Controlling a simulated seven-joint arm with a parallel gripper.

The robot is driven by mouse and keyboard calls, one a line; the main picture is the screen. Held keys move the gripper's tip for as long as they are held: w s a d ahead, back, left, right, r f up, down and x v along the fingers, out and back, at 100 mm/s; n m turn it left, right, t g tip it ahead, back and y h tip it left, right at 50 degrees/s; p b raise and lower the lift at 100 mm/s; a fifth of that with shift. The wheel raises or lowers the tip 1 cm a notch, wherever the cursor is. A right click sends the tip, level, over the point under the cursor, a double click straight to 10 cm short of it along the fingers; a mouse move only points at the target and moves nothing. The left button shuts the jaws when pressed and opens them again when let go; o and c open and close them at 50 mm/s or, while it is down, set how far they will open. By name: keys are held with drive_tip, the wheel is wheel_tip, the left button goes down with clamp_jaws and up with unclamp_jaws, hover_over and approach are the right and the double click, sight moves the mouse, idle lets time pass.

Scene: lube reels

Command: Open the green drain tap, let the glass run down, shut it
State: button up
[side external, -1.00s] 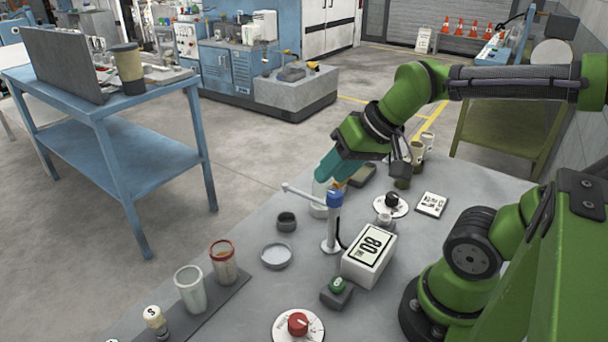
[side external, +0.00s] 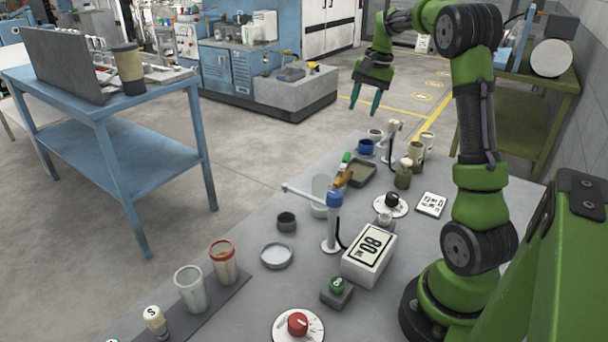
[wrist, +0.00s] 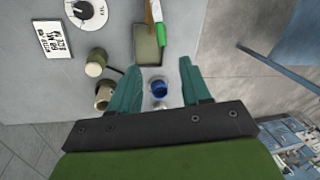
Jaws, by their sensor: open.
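The drain tap has a green handle (side external: 346,157) and a brass body (side external: 342,179), beside a clear glass (side external: 320,187). In the wrist view the green handle (wrist: 162,36) lies roughly in line with the brass body (wrist: 156,11). I cannot tell whether the tap is open or how full the glass is.
A box marked 80 (side external: 368,255) is nearer. A blue cup (side external: 365,147) and tan cups (side external: 415,152) stand at the far end. A dial (side external: 390,205) lies to the right.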

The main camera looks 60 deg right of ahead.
sight(347, 156)
drive_tip(key=w+f, duration=0.1)
drive_tip(key=f, duration=0.4)
drive_tip(key=w+f, duration=0.1)
drive_tip(key=f, duration=0.4)
drive_tip(key=w+a+f, duration=0.1)
drive_tip(key=f, duration=0.4)
drive_tip(key=shift+f, duration=0.25)
clamp_jaws()
